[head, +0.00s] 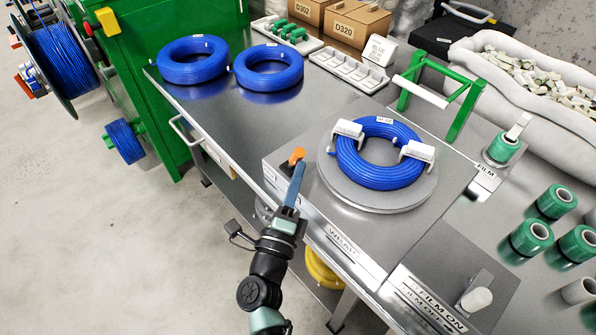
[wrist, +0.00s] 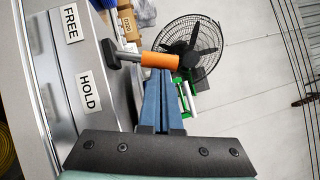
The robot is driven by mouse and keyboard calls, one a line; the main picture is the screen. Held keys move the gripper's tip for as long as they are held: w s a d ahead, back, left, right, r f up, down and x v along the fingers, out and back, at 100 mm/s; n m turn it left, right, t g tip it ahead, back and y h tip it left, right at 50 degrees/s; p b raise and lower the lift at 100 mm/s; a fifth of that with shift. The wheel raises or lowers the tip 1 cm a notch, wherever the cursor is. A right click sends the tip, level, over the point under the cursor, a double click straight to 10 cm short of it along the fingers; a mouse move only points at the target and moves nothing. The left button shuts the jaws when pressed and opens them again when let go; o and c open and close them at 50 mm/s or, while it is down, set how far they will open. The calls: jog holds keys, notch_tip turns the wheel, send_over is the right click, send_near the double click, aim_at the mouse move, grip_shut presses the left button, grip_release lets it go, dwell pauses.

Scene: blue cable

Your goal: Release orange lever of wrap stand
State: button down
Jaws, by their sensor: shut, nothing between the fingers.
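The orange lever (head: 296,156) stands at the left corner of the wrap stand (head: 331,194). In the wrist view the lever's orange grip (wrist: 159,60) sits on a dark arm, just beyond my fingertips. My gripper (head: 300,168) has its blue fingers closed together with nothing between them. In the wrist view my gripper (wrist: 165,72) has its tips right at the orange grip; I cannot tell whether they touch it. The labels FREE (wrist: 70,23) and HOLD (wrist: 85,92) are beside the lever, whose base appears between them. A blue cable coil (head: 375,178) lies on the round turntable (head: 405,205) under white clamps.
Two more blue coils (head: 193,60) (head: 268,68) lie on the bench at the back left. A green film-roll frame (head: 462,112) stands behind the turntable. Green film rolls (head: 530,238) stand at the right. The floor (head: 100,240) at left is clear.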

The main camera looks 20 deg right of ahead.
jog(key=shift+w+r+p, duration=0.1)
jog(key=shift+r+p, duration=0.15)
jog(key=shift+p, duration=0.1)
jog(key=p, duration=0.2)
jog(key=r+n+p, duration=0.1)
jog(key=p, duration=0.1)
jog(key=w+n+y+p, duration=0.1)
jog(key=p, duration=0.1)
jog(key=shift+a+r+g, duration=0.25)
jog(key=shift+r+g, duration=0.05)
jog(key=shift+r, duration=0.05)
jog(key=w+n+g+p, duration=0.1)
jog(key=p, duration=0.2)
jog(key=w+a+n+g+y+p, duration=0.1)
jog(key=n+p, duration=0.1)
jog(key=p, duration=0.2)
jog(key=w+n+g+p, duration=0.1)
jog(key=p, duration=0.3)
jog(key=shift+w+a+r+n+y, duration=0.15)
jog(key=shift+w+r+n+y, duration=0.15)
jog(key=shift+n, duration=0.1)
